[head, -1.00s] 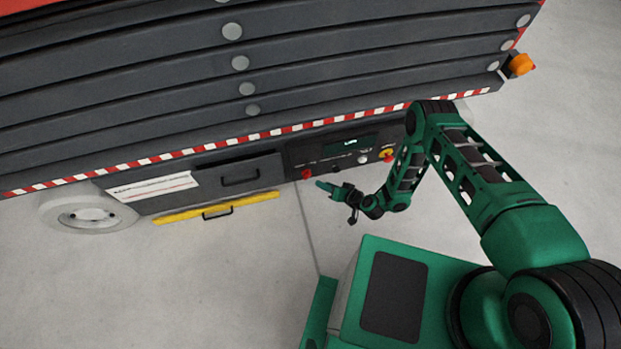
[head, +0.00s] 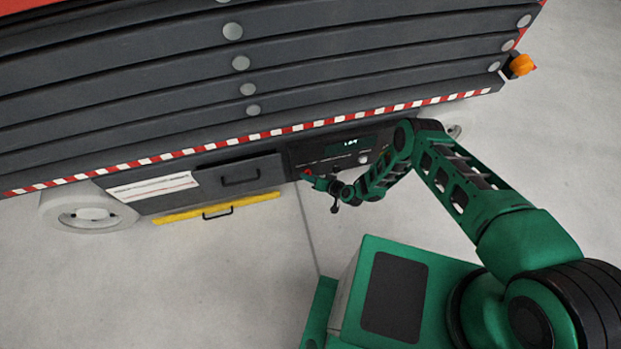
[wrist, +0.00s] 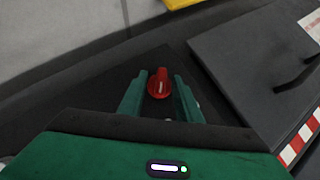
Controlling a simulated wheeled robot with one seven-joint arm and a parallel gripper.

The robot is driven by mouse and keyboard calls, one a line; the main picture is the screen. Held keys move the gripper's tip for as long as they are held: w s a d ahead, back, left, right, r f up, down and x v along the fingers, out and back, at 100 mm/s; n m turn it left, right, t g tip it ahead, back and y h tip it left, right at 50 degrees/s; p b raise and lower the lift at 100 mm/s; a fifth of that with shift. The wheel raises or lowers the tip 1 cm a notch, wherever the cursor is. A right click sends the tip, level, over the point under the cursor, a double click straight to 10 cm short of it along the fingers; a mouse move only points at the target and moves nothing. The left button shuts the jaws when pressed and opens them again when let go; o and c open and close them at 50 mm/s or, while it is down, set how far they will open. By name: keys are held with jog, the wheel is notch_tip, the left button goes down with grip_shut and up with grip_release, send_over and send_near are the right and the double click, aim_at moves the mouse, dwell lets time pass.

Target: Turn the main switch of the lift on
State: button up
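The main switch, a red rotary knob with a pale mark, shows in the wrist view (wrist: 158,84) on the dark panel. In the head view the red knob (head: 308,171) is at the panel's left end, partly covered by my gripper (head: 314,180). In the wrist view my gripper (wrist: 160,76) is open, one green finger on each side of the knob in the picture. A gap shows between the knob and each finger. I cannot tell how deep the fingertips reach around it. The lift's control panel (head: 330,151) carries a small lit display (head: 350,143).
A dark drawer with a handle (head: 241,175) is left of the panel. Below it is a yellow bar (head: 170,217) with its own handle. A red-white striped edge (head: 240,140) runs above the panel. The grey floor (head: 230,280) in front is clear.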

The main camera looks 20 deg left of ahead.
jog(key=shift+f, duration=0.1)
jog(key=shift+c, duration=0.7)
grip_shut()
jog(key=shift+w+d+f+m+g+y, duration=0.1)
jog(key=shift+d+f+m+g+y, duration=0.25)
jog(key=shift+m+y, duration=0.5)
jog(key=shift+o, duration=0.7)
grip_release()
jog(key=shift+a+r+y, duration=0.15)
jog(key=shift+y, duration=0.1)
